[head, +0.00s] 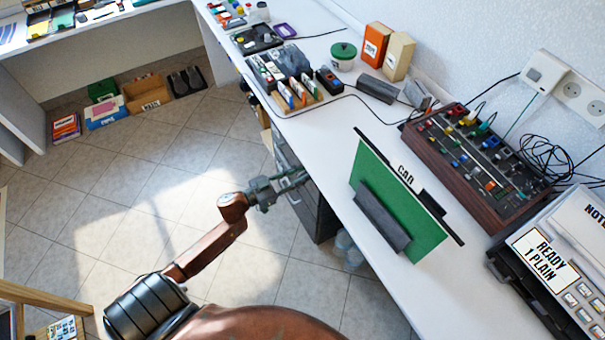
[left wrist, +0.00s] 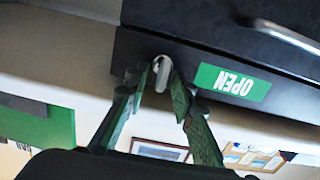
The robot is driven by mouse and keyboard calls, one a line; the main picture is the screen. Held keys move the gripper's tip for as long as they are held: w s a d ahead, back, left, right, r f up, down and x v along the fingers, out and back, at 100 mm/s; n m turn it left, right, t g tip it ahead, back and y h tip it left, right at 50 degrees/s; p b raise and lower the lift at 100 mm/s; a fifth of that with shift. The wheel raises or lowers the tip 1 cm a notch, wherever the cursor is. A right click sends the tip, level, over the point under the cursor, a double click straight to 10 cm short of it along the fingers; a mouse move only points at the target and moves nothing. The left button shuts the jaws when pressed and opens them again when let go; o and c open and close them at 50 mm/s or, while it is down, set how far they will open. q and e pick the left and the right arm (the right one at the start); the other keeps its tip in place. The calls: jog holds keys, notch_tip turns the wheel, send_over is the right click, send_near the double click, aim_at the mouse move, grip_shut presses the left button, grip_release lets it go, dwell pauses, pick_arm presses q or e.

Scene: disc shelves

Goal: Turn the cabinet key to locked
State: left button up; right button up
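The cabinet (head: 318,205) is a dark drawer unit under the white counter. A pale metal key (left wrist: 162,71) stands out from the front beside the label. My left gripper (left wrist: 163,80) is open, with its green-padded fingertips on either side of the key. A narrow gap shows on the left; contact on the right is unclear. In the head view the left gripper (head: 292,182) reaches the cabinet front, and the key is hidden. My right gripper is not in view.
The counter (head: 315,145) overhangs the cabinet. A green CAD board (head: 385,200) stands near its edge, with a knobbed wooden panel (head: 475,160) behind. Bins and boxes (head: 145,92) sit on the floor at the back. The tiled floor left of the cabinet is clear.

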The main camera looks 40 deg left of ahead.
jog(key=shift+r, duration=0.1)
pick_arm(q)
grip_shut()
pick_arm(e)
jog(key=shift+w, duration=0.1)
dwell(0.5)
